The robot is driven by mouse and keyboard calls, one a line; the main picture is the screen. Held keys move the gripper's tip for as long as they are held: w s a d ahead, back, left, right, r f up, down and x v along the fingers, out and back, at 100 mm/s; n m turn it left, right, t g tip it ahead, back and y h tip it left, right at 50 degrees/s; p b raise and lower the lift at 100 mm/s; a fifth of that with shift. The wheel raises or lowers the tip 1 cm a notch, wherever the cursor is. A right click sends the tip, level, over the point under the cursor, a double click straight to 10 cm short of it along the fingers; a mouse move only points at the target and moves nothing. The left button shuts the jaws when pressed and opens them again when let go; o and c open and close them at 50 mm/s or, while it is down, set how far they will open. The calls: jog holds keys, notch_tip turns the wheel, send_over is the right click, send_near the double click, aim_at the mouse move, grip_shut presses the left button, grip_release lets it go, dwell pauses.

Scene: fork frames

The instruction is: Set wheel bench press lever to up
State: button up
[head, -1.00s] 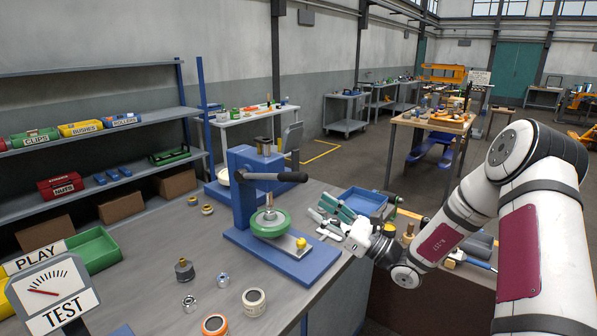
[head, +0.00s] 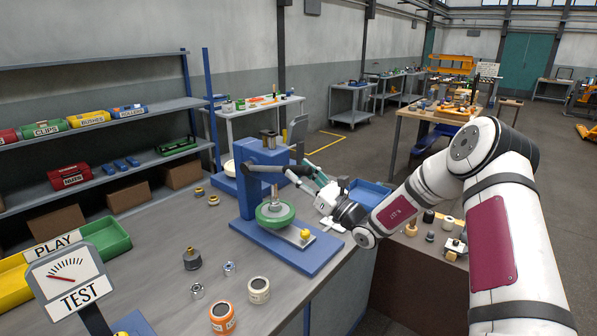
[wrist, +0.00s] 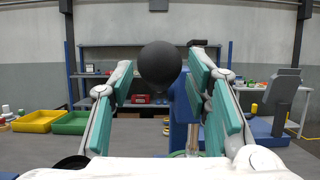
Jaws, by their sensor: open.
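The blue bench press (head: 262,165) stands on the grey bench. Its lever (head: 270,169) sticks out sideways from the press head, roughly level, with a black grip at its end. A green wheel (head: 275,215) lies under the ram on the blue base. My gripper (head: 301,172) is open at the grip end of the lever, with its teal-padded fingers reaching toward the press. In the wrist view the round black lever end (wrist: 160,64) shows between the two open fingers (wrist: 160,85). Whether a pad touches it I cannot tell.
A blue tray (head: 368,194) sits behind my gripper. A yellow knob (head: 305,234) is on the press base. Loose parts, an orange-banded ring (head: 222,318) and a TEST gauge sign (head: 70,285) stand on the bench at front left. Green and yellow bins are at the left.

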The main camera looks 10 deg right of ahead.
jog(key=shift+w+a+r, duration=0.2)
jog(key=shift+w+a, duration=0.15)
jog(key=shift+w, duration=0.15)
grip_shut()
jog(key=shift+r, duration=0.1)
